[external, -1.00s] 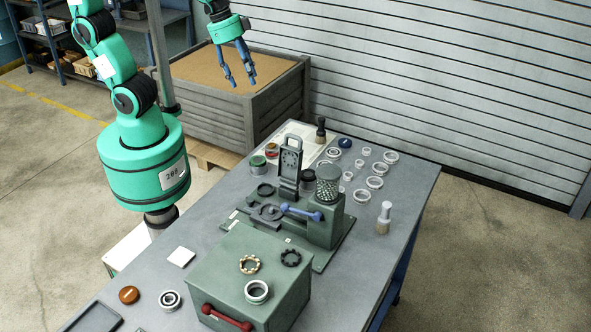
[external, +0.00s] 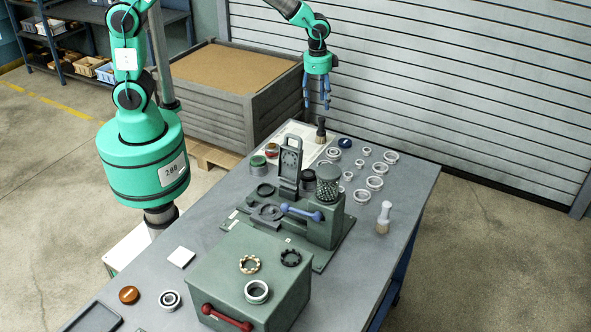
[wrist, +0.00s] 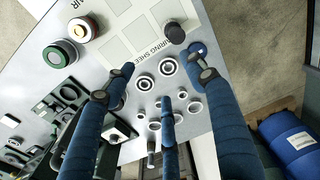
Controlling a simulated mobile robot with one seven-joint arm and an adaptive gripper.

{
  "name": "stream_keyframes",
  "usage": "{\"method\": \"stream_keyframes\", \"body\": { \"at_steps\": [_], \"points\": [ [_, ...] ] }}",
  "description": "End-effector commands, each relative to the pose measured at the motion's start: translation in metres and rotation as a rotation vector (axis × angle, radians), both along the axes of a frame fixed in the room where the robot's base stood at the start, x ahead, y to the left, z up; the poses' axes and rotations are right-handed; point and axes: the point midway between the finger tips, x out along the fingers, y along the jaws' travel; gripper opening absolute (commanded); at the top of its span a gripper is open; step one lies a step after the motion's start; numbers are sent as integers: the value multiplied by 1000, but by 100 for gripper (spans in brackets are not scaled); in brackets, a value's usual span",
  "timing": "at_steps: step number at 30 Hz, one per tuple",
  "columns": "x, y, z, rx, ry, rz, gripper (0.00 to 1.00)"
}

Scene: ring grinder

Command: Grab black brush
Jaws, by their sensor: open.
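The black brush (external: 321,130) stands upright at the far edge of the table, with a dark handle above brownish bristles. In the wrist view its dark round top (wrist: 175,33) shows from above, beside the printed white sheet, near the right fingertip. My gripper (external: 317,104) hangs fingers-down above the brush's end of the table, a little above and near the handle. Its blue fingers (wrist: 160,72) are spread, with nothing between them. The bristles are hidden in the wrist view.
Several metal rings (external: 376,182) and a blue cap (external: 345,143) lie near the brush. A white-handled brush (external: 384,217) stands at the right edge. The green grinder (external: 326,215) stands mid-table. A large grey crate (external: 205,100) is behind the table.

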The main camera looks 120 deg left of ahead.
Motion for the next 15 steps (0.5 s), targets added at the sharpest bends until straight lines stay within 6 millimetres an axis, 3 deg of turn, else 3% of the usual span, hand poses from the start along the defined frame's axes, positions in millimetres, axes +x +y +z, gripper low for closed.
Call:
{"method": "stream_keyframes", "body": {
  "at_steps": [3, 6, 15],
  "points": [
    [-5, 29, -29, -16, 21, 13, 56],
    [-8, 43, -45, -24, 32, 17, 56],
    [-11, 53, -56, -29, 38, 19, 56]
  ]
}}
